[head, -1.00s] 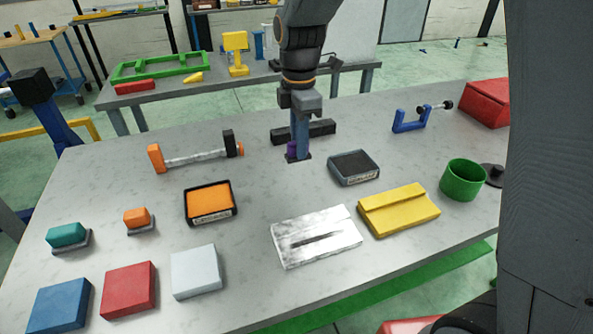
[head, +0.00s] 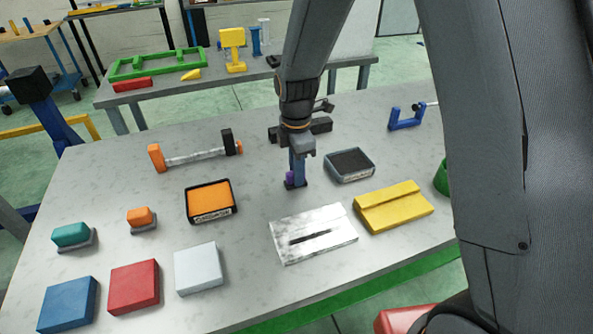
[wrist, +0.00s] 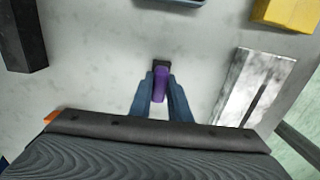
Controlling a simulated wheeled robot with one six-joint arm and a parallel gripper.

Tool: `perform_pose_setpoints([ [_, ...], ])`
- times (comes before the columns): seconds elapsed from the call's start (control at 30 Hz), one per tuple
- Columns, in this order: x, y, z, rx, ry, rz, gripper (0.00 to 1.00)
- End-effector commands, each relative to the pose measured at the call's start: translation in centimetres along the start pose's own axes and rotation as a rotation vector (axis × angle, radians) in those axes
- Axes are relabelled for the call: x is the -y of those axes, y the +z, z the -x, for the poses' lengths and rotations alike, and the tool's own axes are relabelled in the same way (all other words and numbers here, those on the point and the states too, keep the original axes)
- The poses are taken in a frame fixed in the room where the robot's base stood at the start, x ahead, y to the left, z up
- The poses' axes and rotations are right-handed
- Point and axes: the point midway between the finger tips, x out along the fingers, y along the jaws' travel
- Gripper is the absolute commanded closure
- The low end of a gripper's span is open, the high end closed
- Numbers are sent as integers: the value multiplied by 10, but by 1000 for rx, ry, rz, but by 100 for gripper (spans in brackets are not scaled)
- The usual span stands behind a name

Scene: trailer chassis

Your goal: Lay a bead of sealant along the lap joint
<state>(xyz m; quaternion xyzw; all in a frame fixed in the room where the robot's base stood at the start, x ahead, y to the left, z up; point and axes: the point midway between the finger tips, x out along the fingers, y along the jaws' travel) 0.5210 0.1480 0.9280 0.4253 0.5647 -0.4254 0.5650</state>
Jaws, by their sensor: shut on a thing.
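My gripper (head: 296,172) points down, its blue-grey fingers shut on a small purple tool (head: 289,177) with a dark tip or foot. In the wrist view the purple tool (wrist: 160,84) sits between the fingertips (wrist: 161,98). I cannot tell whether its dark end touches the table. A scuffed silver-white plate (head: 335,222) with a raised step and a dark slit lies in front and to the right of the gripper, apart from it. This plate, which looks like the lap joint, is at the right of the wrist view (wrist: 236,80).
A yellow stepped block (head: 396,207) and a dark-topped tray (head: 350,164) lie right of the gripper. An orange-filled tray (head: 210,201) and an orange-and-black clamp (head: 195,157) lie left. A black bar (head: 321,125) lies behind. Bare table separates the gripper and plate.

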Motion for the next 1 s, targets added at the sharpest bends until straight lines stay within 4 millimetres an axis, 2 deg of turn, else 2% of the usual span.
perform_pose_setpoints([
  [0.23, 0, 0, -3, 0, 0, 0, 100],
  [0.27, 0, 0, -3, 0, 0, 0, 80],
  [0.37, 0, 0, -3, 0, 0, 0, 65],
  [0.77, -1, 0, 4, 0, 1, 0, 65],
  [0.87, -2, 0, 14, 0, 4, 0, 65],
  [1.0, -2, 0, 38, 0, 6, 0, 65],
])
